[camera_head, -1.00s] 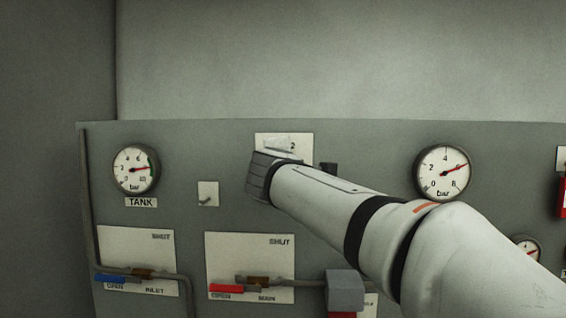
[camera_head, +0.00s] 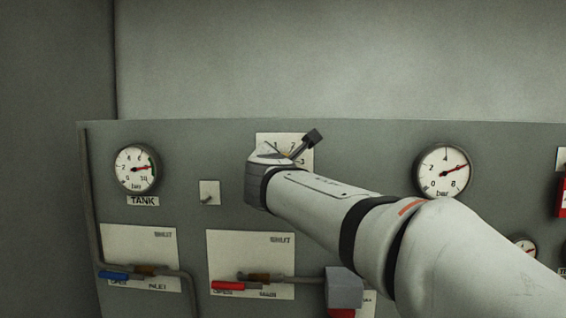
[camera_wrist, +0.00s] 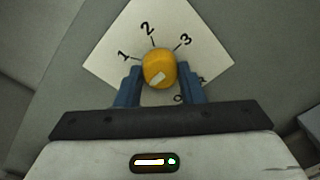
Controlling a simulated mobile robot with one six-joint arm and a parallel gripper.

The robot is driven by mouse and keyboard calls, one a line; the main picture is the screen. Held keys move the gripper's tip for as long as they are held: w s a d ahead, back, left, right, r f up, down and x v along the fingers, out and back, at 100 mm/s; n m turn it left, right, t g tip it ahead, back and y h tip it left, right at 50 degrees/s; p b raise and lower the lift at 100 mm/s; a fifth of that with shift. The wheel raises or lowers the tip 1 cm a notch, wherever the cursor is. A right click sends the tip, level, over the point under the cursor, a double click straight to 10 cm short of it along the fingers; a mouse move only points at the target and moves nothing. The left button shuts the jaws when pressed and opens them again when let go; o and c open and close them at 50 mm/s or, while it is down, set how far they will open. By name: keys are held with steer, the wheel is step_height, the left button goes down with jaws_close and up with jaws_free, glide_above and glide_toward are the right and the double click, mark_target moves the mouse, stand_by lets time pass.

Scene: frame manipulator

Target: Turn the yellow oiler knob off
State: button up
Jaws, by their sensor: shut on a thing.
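The yellow oiler knob (camera_wrist: 159,67) shows in the wrist view, round, with a pale mark on its lower part. It sits on a white dial plate (camera_wrist: 112,50) printed 1, 2 and 3; the lettering at lower right is partly covered. My gripper (camera_wrist: 161,72) is shut on the knob, with one blue finger on each side. In the head view the dial plate (camera_head: 266,140) shows behind my wrist, which hides most of the knob.
In the head view, a TANK gauge (camera_head: 136,168) is at left and another gauge (camera_head: 443,172) at right. Below are a blue-handled valve (camera_head: 113,276) and a red-handled valve (camera_head: 228,286). A grey box (camera_head: 344,288) juts out under my arm.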

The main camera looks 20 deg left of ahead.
steer(key=shift+n, duration=0.3)
steer(key=o, duration=1)
steer(key=b+v, duration=0.1)
steer(key=v, duration=0.6)
steer(key=shift+s+b, duration=0.3)
steer(key=shift+s, duration=0.1)
steer(key=shift+d, duration=0.15)
